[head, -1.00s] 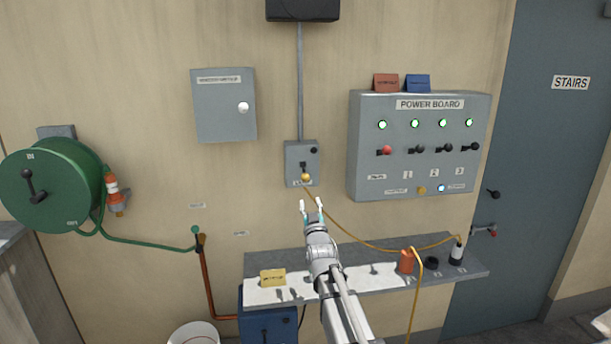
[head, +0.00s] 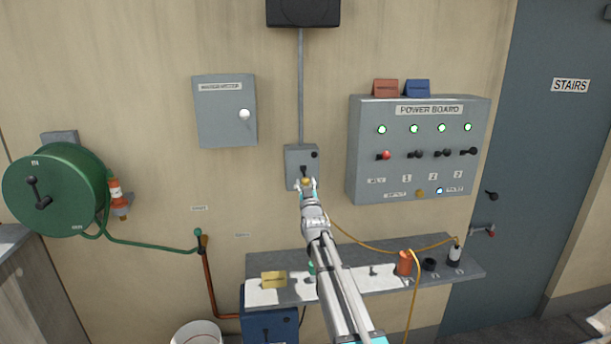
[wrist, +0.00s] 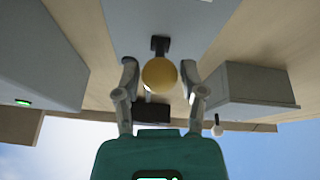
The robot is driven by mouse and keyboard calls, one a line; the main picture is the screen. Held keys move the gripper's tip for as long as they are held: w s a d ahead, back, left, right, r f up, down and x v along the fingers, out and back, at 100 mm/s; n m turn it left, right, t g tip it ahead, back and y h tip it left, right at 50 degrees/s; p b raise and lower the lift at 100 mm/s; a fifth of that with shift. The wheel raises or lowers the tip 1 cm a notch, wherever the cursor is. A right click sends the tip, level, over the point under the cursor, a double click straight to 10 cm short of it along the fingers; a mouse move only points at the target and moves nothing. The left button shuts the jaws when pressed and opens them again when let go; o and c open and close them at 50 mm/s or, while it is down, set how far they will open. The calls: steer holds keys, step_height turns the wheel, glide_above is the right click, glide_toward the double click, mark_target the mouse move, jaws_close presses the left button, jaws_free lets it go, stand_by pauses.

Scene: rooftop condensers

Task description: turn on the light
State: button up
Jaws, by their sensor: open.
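A small grey switch box (head: 293,160) is on the wall, with a dark lever (head: 304,169) ending in a yellow ball knob (wrist: 159,74). A conduit runs up from it to a black fixture (head: 303,10) at the top edge, perhaps the light; no glow shows on it. My gripper (head: 306,184) is at the lower part of the box. In the wrist view my gripper (wrist: 159,80) is open, one finger on each side of the knob, with narrow gaps. In the head view the fingertips partly hide the knob.
A grey cabinet (head: 225,120) is to the left and the power board (head: 365,165) to the right, with green lamps lit. Below is a shelf (head: 350,283) with small items. A yellow cord (head: 375,246) hangs near my arm. A green hose reel (head: 60,190) is far left.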

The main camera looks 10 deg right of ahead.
steer(key=shift+x, duration=1.15)
jaws_close()
